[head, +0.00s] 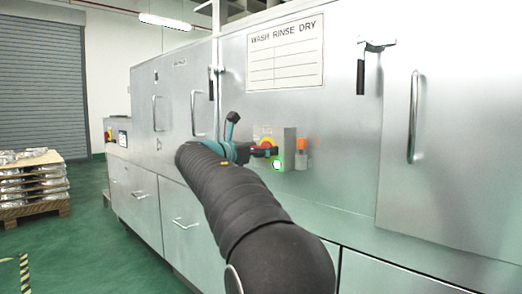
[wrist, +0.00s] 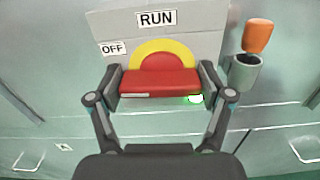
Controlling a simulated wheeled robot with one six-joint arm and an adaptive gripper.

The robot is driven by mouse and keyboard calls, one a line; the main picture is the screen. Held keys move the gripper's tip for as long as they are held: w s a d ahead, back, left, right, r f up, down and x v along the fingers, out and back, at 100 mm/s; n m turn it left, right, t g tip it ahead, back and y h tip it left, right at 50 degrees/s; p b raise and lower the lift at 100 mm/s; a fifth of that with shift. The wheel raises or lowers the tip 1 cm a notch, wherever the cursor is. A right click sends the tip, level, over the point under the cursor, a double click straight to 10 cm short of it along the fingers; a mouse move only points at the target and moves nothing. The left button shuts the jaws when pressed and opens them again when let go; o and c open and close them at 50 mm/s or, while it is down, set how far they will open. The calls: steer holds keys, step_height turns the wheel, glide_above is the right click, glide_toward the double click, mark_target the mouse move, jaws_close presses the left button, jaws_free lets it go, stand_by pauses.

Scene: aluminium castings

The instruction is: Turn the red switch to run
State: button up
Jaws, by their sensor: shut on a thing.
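The red switch (wrist: 163,80) is a red bar handle on a yellow round plate (wrist: 163,50), in the middle of the wrist view. A white mark lies on the left part of its bar, which runs level in that view. The RUN label (wrist: 157,18) is above the switch and the OFF label (wrist: 112,48) is at its upper left. My gripper (wrist: 162,84) is shut on the red switch, with a finger at each end of the bar. In the head view my gripper (head: 262,151) is at the grey switch box (head: 290,148) and hides most of the switch.
A green lit button (head: 277,165) is just below the switch; it also shows in the wrist view (wrist: 195,99). An orange-topped piece (wrist: 258,36) sits in a grey cup (wrist: 245,73) to the right. The cabinet door handle (head: 412,117) sticks out further right.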

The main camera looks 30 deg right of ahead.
steer(key=m, duration=0.3)
steer(key=shift+m+b, duration=0.3)
steer(key=shift+m, duration=0.1)
steer(key=m+b, duration=0.1)
steer(key=m, duration=0.3)
steer(key=shift+s+m, duration=0.15)
steer(key=shift+m, duration=0.15)
steer(key=m+b, duration=0.3)
steer(key=m, duration=0.2)
steer(key=shift+d+f, duration=0.1)
steer(key=shift+s+m+b, duration=0.1)
steer(key=shift+m+b, duration=0.8)
steer(key=shift+m, duration=1)
steer(key=o, duration=1.1)
steer(key=v, duration=1.2)
